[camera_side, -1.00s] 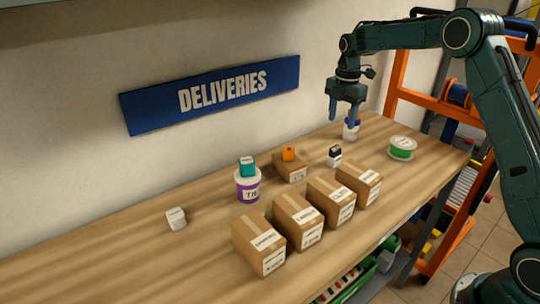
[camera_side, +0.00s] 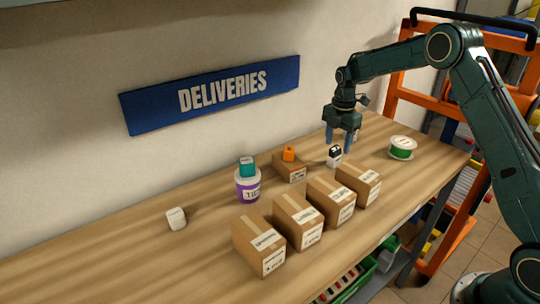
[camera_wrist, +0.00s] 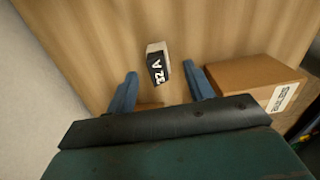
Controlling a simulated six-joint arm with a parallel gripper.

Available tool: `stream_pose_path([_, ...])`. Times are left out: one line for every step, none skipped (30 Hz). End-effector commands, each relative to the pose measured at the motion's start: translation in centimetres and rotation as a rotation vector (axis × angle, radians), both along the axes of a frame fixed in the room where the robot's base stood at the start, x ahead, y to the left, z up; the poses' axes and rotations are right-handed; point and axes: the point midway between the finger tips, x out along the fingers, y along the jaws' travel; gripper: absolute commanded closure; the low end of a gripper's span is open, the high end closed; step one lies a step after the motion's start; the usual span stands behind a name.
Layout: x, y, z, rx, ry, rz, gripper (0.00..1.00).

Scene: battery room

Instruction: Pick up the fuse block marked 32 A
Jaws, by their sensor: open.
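The fuse block marked 32 A (camera_wrist: 157,64) has a black top with white lettering and a white body. In the side view it stands on the wooden bench, behind the row of cartons (camera_side: 334,158). My gripper (camera_side: 339,146) is open and points down just above the block, its fingers partly in front of it. In the wrist view my gripper (camera_wrist: 160,71) has its two blue fingers apart, one to each side. The block lies around the level of the fingertips in the picture, between them, slightly tilted, with nothing held.
Several cartons (camera_side: 331,200) stand in a row at the front; the nearest one (camera_wrist: 250,80) is close to my right finger. A white block (camera_side: 176,218) and green spool (camera_side: 402,148) stand apart.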

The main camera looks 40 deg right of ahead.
Motion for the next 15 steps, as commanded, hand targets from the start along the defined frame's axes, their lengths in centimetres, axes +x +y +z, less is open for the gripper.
stream_pose_path([0.0,0.0,-0.2,0.000,0.000,0.000,0.47])
stream_pose_path([0.0,0.0,-0.3,0.000,-0.001,0.000,0.47])
stream_pose_path([0.0,0.0,-0.4,0.000,-0.001,0.000,0.47])
stream_pose_path([0.0,0.0,-0.4,-0.001,-0.002,0.000,0.47])
stream_pose_path([0.0,0.0,-0.4,-0.001,-0.002,0.000,0.47])
stream_pose_path([0.0,0.0,-0.4,-0.001,-0.002,0.000,0.47])
stream_pose_path([0.0,0.0,-0.4,-0.001,-0.001,0.000,0.47])
stream_pose_path([0.0,0.0,-0.4,0.000,-0.001,0.000,0.47])
stream_pose_path([0.0,0.0,-0.5,0.000,-0.001,0.000,0.47])
stream_pose_path([0.0,0.0,-0.7,0.000,-0.001,0.000,0.47])
stream_pose_path([0.0,0.0,-0.8,0.000,0.000,0.000,0.47])
stream_pose_path([0.0,0.0,-1.1,0.000,0.001,0.000,0.47])
stream_pose_path([0.0,0.0,-1.4,0.001,0.002,0.000,0.47])
stream_pose_path([0.1,0.0,-1.7,0.001,0.002,0.000,0.47])
stream_pose_path([0.1,0.0,-2.1,0.001,0.001,0.000,0.47])
